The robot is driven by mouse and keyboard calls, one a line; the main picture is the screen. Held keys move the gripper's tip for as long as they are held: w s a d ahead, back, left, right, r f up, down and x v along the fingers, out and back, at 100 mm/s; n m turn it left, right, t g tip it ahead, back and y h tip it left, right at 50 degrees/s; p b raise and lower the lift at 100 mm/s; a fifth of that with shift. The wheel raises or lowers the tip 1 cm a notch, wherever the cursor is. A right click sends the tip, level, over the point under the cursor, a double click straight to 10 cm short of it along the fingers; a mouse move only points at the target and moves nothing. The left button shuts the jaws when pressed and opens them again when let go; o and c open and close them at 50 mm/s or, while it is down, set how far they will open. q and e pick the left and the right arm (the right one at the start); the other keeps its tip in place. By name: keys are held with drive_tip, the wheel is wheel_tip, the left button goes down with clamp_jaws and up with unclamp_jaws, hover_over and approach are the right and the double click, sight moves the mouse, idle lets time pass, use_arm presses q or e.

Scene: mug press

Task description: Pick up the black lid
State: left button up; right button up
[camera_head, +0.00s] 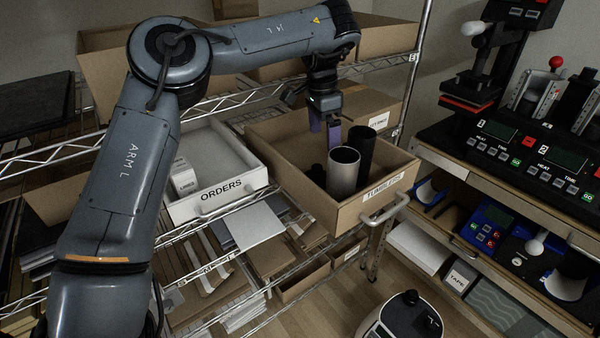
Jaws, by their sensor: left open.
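My left gripper (325,135) points down over the open cardboard drawer (375,205) labelled TUMBLERS. Its two purple fingers are apart with nothing seen between them. Below the fingers, in the drawer, a low dark item (316,173) sits just left of a silver tumbler (342,175). It is partly hidden, and I cannot tell for sure whether it is the black lid. A tall black tumbler (362,150) stands behind the silver one to the right. The fingertips appear above the dark item, apart from it. My right gripper is not in view.
A white ORDERS drawer (221,190) stands open left of the tumbler drawer. Wire shelves (200,222) with boxes run along the left and below. On the right is a bench with a mug press (482,90) and control panels (490,140). The air above the drawer's front is clear.

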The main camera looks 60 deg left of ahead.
sight(317, 166)
use_arm(q)
drive_tip(key=shift+g, duration=0.5)
drive_tip(key=f, duration=0.3)
drive_tip(key=s+f, duration=0.1)
drive_tip(key=f, duration=0.2)
drive_tip(key=shift+s+a+f, duration=0.1)
drive_tip(key=shift+s+f+p, duration=0.15)
drive_tip(key=shift+f+p, duration=0.75)
drive_tip(key=shift+f, duration=1.9)
drive_tip(key=shift+c, duration=0.3)
